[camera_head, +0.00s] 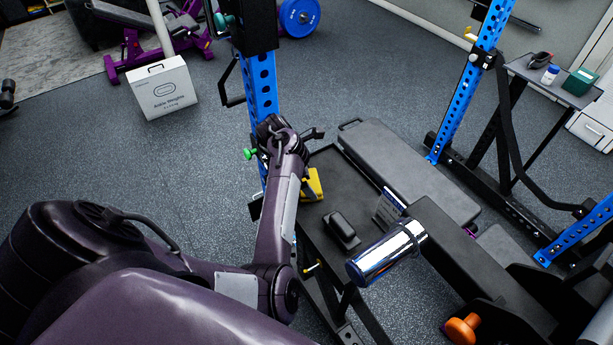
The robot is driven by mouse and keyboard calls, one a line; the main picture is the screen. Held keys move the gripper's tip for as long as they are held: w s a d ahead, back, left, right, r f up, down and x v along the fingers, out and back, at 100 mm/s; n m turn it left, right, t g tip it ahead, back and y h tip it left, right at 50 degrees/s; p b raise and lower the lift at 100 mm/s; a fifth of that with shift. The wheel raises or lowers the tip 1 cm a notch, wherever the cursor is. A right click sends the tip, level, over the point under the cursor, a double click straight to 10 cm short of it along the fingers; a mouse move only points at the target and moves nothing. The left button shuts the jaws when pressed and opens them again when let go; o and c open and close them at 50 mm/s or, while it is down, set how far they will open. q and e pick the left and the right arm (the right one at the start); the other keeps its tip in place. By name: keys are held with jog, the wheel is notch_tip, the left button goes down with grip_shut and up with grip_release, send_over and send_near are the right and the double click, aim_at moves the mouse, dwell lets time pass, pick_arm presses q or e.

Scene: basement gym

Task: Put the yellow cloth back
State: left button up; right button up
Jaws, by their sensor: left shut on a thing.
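The yellow cloth (314,184) shows just right of my left forearm, at the far-left end of a black tray-like shelf (336,172). My left gripper (306,184) is at the cloth and shut on it. My forearm and wrist hide most of the fingers and part of the cloth. I cannot tell whether the cloth touches the shelf or is held just above it. My right gripper is out of view.
A blue upright (262,75) stands behind my wrist. A chrome cylinder (385,254) juts out in front. A grey bench pad (410,170) lies to the right.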

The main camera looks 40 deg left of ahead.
pick_arm(q)
jog(key=o, duration=0.6)
jog(key=shift+f, duration=0.1)
jog(key=v, duration=1.2)
jog(key=shift+b, duration=0.35)
